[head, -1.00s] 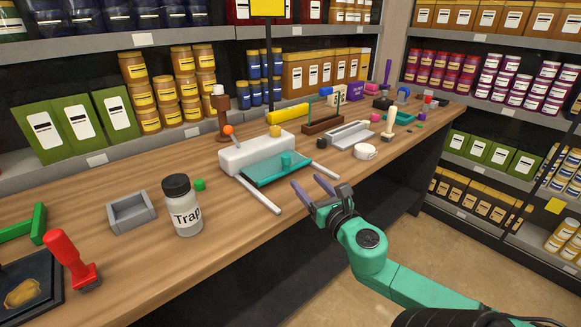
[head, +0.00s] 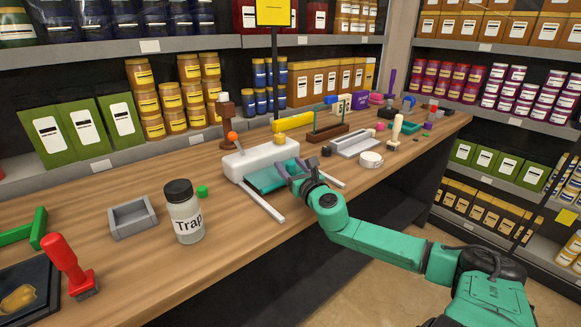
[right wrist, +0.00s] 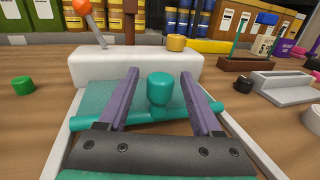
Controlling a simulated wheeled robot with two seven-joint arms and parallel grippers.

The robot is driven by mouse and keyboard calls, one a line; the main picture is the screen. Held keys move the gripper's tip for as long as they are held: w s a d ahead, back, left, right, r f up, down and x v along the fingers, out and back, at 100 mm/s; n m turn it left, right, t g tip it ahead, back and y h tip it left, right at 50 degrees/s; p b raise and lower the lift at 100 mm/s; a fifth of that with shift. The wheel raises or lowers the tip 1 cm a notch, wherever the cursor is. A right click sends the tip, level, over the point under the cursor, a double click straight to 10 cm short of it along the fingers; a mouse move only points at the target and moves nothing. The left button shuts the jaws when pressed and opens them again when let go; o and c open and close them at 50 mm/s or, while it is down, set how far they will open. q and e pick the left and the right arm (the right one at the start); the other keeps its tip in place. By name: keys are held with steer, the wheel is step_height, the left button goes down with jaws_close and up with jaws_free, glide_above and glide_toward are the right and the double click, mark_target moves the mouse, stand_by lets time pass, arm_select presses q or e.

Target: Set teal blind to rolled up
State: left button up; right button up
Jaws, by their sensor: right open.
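The teal blind (head: 272,177) hangs out of a white housing (head: 258,158) with two grey side rails on the wooden bench. It is drawn part way out, and a teal bar with an upright knob (right wrist: 160,92) lies along its front edge in the right wrist view. An orange-tipped lever (head: 233,137) stands on the housing. My right gripper (head: 287,169) is at the front of the blind. In the right wrist view its two purple fingers (right wrist: 160,100) are apart, one on each side of the knob. My left gripper is not in view.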

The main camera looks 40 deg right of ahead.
jaws_close()
stand_by(1.3)
